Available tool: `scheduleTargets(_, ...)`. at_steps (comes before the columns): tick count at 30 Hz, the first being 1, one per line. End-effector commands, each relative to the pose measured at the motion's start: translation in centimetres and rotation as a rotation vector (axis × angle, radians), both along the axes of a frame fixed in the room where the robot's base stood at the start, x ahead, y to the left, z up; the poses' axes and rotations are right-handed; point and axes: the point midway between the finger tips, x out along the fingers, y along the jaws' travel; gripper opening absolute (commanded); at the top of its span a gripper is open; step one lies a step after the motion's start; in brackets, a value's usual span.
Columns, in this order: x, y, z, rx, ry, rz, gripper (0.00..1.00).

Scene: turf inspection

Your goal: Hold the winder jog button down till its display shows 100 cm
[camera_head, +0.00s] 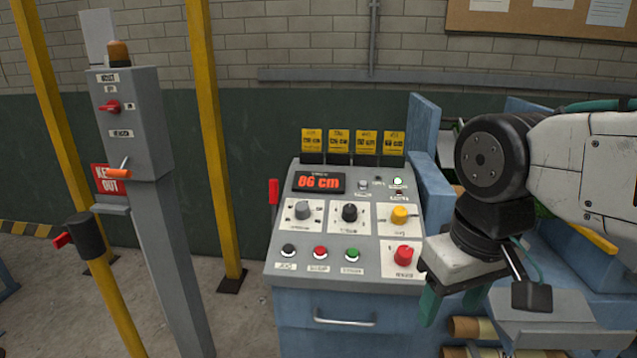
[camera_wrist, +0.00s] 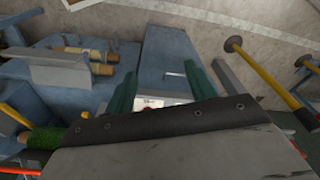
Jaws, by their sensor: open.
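The winder's control panel (camera_head: 372,245) stands in the middle of the head view, with a display (camera_head: 319,182) showing red digits that read 06 cm. The jog button (camera_head: 288,250) is the black round one at the left of the lower row; its label seems to read JOG. My gripper (camera_head: 452,302) is open, with green fingers pointing down at the panel's lower right corner, well right of the jog button. In the wrist view the two fingers (camera_wrist: 161,85) stand apart with nothing between them. There the panel is mostly hidden behind my gripper's body.
A red button (camera_head: 320,252) and a green button (camera_head: 352,254) sit right of the jog button. Above are knobs, and a red knob (camera_head: 403,256) lies close to my gripper. A red lever (camera_head: 273,193) rises at the panel's left edge. A grey post (camera_head: 160,220) and yellow posts stand left.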

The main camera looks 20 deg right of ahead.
Motion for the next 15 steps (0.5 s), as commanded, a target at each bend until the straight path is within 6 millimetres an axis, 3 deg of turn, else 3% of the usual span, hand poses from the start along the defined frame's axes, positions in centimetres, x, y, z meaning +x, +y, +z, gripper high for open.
scheduleTargets(9, 0.00, 0.00, 0.00, 0.000, 0.000, 0.000, 0.55)
scheduleTargets(15, 0.00, 0.00, 0.00, 0.000, 0.000, 0.000, 0.00)
